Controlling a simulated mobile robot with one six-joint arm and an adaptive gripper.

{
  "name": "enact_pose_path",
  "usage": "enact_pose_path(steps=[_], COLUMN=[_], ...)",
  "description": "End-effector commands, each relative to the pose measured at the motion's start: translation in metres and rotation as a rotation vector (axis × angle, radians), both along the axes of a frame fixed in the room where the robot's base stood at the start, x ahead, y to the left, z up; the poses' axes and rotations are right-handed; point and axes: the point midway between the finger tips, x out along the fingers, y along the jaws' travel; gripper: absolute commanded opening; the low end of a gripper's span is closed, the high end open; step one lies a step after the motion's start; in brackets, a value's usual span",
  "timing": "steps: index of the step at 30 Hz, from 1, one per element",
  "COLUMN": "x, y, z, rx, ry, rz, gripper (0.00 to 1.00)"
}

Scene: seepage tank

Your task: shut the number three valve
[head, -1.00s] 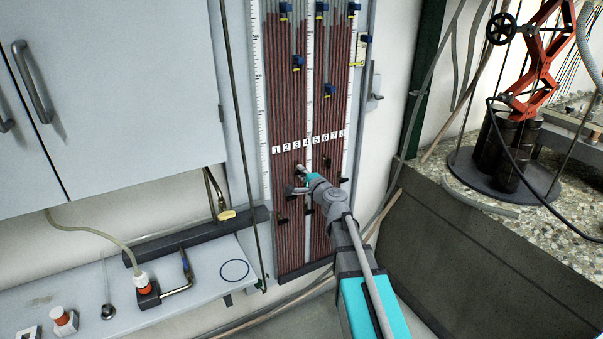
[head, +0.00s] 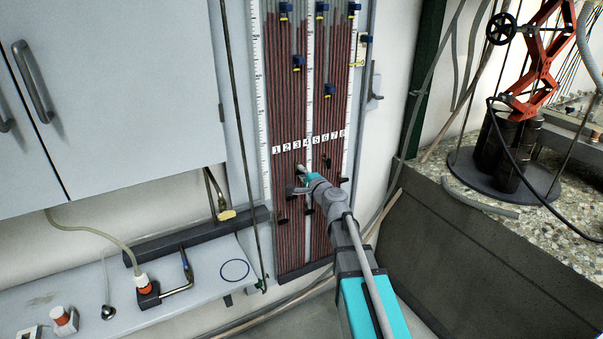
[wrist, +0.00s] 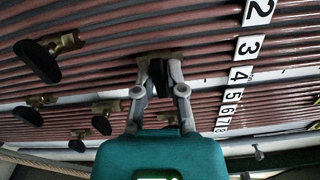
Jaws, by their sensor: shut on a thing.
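The number three valve has a brass body (wrist: 176,55) and a black handle (wrist: 157,77). It sits on the tube roughly in line with the number 3 label (wrist: 250,48) in the wrist view. My gripper (wrist: 160,72) is shut on the black handle, one finger on each side. The fingers cover part of the valve, and its exact angle is hard to read. In the head view my gripper (head: 299,180) is at the tube panel (head: 275,215), just below the number row (head: 308,142), and hides most of the valve.
Another black-handled valve (wrist: 38,62) is close by in the wrist view, with several more (wrist: 102,124) beyond. In the head view a grey cabinet (head: 110,90) and a shelf (head: 205,275) are left; a stone-topped ledge (head: 450,195) is right.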

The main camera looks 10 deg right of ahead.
Motion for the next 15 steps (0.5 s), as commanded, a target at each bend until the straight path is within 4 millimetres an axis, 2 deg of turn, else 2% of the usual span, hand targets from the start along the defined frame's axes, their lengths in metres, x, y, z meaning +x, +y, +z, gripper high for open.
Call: enact_pose_path(steps=[10,11,15], x=[-0.0003,-0.0003,-0.0002], y=[-0.0006,-0.0006,-0.0004], z=[-0.0003,-0.0003,-0.0001], rx=[0.001,0.001,0.001], ry=[0.001,0.001,0.0], rz=[-0.002,-0.002,-0.001], gripper=[0.0,0.2,0.46])
